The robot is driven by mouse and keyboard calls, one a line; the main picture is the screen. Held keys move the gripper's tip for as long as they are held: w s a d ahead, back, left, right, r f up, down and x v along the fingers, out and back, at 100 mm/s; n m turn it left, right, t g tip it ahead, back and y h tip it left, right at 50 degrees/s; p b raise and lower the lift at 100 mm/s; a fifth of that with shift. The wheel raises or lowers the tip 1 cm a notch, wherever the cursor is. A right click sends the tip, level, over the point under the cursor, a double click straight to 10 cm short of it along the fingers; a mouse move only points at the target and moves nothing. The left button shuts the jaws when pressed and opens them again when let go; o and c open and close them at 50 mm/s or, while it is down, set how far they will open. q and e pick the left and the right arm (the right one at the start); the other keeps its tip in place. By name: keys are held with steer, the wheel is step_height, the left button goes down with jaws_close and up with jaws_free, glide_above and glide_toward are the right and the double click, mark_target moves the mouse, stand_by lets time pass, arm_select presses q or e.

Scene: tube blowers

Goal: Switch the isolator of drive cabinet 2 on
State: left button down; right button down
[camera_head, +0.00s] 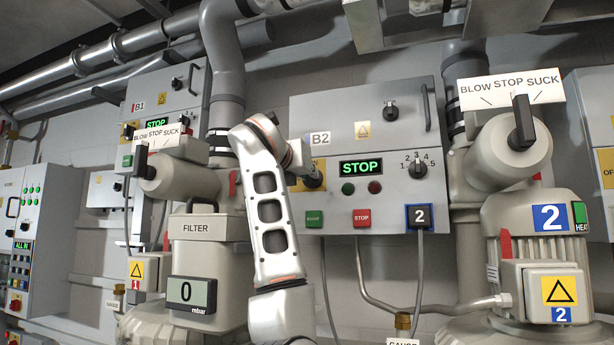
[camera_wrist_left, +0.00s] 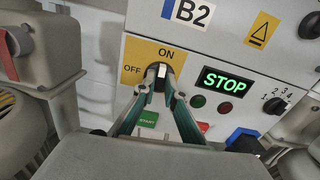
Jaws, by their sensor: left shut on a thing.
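Drive cabinet 2 (camera_head: 458,92) is the grey box marked B2 in the middle of the head view. Its isolator (camera_wrist_left: 162,73) is a dark rotary handle with a pale mark, on a yellow plate (camera_wrist_left: 134,52) with ON at the top and OFF at the left. The handle looks roughly upright, towards ON; the fingers partly hide it. My left gripper (camera_wrist_left: 160,92) is shut on the handle. In the head view my left gripper (camera_head: 302,168) largely covers the plate. My right gripper is not seen.
Beside the isolator are a green-lit STOP display (camera_head: 361,168), a green START button (camera_head: 314,219), a red STOP button (camera_head: 362,218) and a numbered selector (camera_head: 418,170). The filter unit (camera_head: 205,255) is at left, blower 2 (camera_head: 540,230) at right.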

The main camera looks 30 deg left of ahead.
arm_select(q)
steer(key=shift+m, duration=0.4)
steer(key=c, duration=2.1)
jaws_free()
steer(key=v, duration=1.2)
steer(key=shift+f, duration=0.1)
